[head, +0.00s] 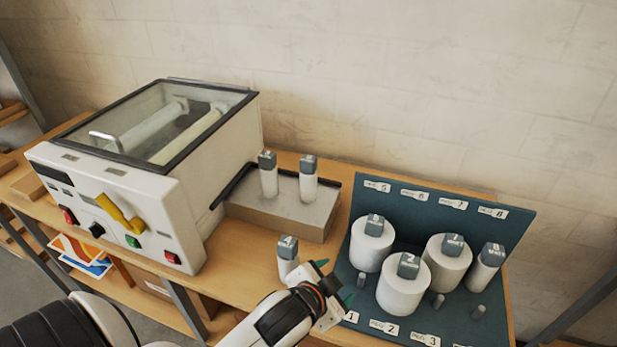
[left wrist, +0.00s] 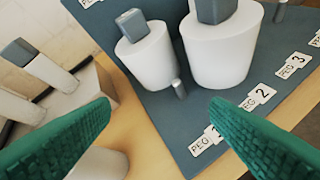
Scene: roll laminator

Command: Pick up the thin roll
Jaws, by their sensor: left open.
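Several thin white rolls with grey square caps stand upright. One thin roll (head: 288,262) is on the bare table just left of my left gripper (head: 335,282). Two more, a left one (head: 268,178) and a right one (head: 308,182), stand on a grey block. Another thin roll (head: 486,270) stands at the right of the blue peg board. My left gripper is open and empty, its green fingers (left wrist: 160,106) apart near the board's left edge. In the left wrist view, a white cylinder (left wrist: 103,163) shows low beside the left finger, partly hidden. My right gripper is out of view.
The blue peg board (head: 345,262) carries thicker white rolls (head: 403,290), (head: 446,265) and (head: 370,250), short bare pegs and numbered labels. The white laminator (head: 150,190) with a glass lid stands at left. The grey block (head: 285,210) lies between. A wall is behind.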

